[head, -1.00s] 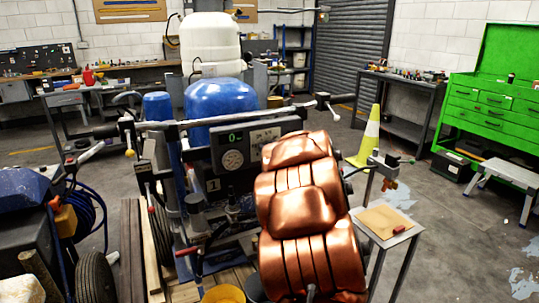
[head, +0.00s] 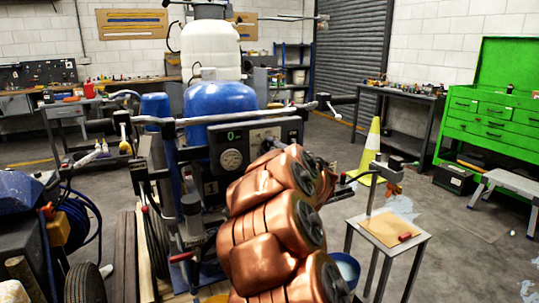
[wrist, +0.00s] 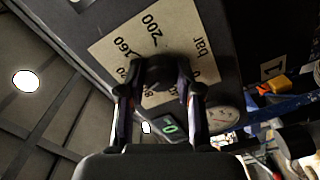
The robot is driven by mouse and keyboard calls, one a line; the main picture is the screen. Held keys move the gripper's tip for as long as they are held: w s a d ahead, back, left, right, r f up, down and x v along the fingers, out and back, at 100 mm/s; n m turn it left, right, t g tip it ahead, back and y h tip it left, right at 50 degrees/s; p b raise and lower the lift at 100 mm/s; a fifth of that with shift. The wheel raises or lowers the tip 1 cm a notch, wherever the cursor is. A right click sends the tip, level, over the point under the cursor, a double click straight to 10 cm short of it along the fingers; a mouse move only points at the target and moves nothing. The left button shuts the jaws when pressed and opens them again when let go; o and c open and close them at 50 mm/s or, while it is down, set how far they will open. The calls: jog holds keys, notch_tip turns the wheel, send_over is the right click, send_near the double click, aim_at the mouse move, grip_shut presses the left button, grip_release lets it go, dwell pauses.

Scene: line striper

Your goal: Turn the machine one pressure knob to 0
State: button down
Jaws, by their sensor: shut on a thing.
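Machine one is a line striper with a dark control panel (head: 198,159) in the head view. The panel carries a green digital display (head: 234,134) that appears to read 0, and a round gauge (head: 231,160). In the wrist view a pale scale plate (wrist: 118,45) shows 160, 200 and "bar", with a dark pressure knob (wrist: 158,70) in front of it. My gripper (wrist: 160,84) is shut on this knob, one finger on each side. The knob's pointer cannot be made out. In the head view my copper arm hides the gripper and the knob.
The machine's handlebar (head: 190,121) runs above the panel.

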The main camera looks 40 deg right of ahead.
jog(key=shift+f+n+b, duration=0.1)
jog(key=shift+n+b, duration=6.45)
jog(key=shift+n, duration=5.25)
jog(key=c, duration=0.8)
grip_release()
jog(key=shift+o, duration=0.2)
jog(key=v, duration=1.2)
